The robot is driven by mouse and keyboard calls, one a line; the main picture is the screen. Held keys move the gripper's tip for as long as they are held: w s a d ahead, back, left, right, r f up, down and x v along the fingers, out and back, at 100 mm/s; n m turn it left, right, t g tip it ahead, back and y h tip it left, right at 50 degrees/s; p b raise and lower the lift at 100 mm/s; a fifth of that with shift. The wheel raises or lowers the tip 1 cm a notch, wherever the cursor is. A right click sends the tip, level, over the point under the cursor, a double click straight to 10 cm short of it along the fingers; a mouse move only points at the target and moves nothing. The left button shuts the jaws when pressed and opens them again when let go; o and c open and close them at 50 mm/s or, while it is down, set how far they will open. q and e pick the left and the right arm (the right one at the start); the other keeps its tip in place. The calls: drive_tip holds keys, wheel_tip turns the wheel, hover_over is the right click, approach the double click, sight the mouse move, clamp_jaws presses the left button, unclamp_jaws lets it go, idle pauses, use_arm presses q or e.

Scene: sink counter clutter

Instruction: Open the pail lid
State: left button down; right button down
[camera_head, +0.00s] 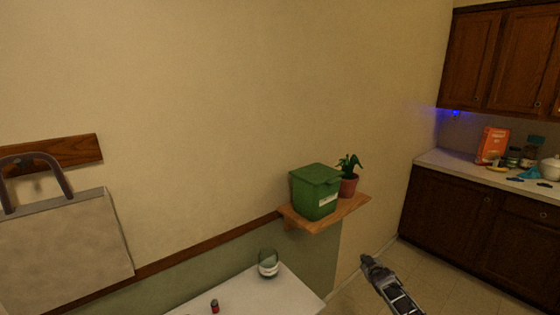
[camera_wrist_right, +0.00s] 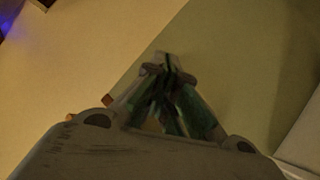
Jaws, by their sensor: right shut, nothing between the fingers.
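The green pail (camera_head: 313,195) stands upright on a small wooden wall shelf (camera_head: 330,215) in the head view. Its green lid (camera_head: 316,173) lies closed on top, and a pale label shows on its side. My right gripper (camera_head: 369,262) is below and to the right of the pail, apart from it. In the right wrist view the fingers of my right gripper (camera_wrist_right: 166,66) meet at the tips, with nothing held. Bits of green show between the finger links there, too dark to identify. My left gripper is out of view.
A potted plant (camera_head: 348,184) stands right beside the pail on the shelf. Below, a white table (camera_head: 262,296) holds a glass jar (camera_head: 268,263) and a small red item (camera_head: 214,306). A bag (camera_head: 62,245) hangs at left. A cluttered counter (camera_head: 455,163) is at right.

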drive_tip(key=s+a+f+m+g, duration=0.1)
drive_tip(key=s+a+f+g, duration=0.2)
drive_tip(key=s+f, duration=1.35)
drive_tip(key=s+a+f+m+g, duration=0.1)
drive_tip(key=s+a+f+g, duration=0.2)
drive_tip(key=s+f, duration=1.35)
drive_tip(key=s+a+f+g, duration=0.1)
drive_tip(key=s+f, duration=0.3)
drive_tip(key=s, duration=1)
drive_tip(key=s+a+f+g, duration=0.2)
drive_tip(key=s+f, duration=0.2)
drive_tip(key=s, duration=1.1)
drive_tip(key=s+a+f+g+y, duration=0.1)
drive_tip(key=s+f, duration=0.4)
drive_tip(key=s, duration=0.9)
drive_tip(key=shift+s+a+g, duration=0.35)
drive_tip(key=shift+a+g, duration=0.25)
drive_tip(key=shift+g, duration=0.1)
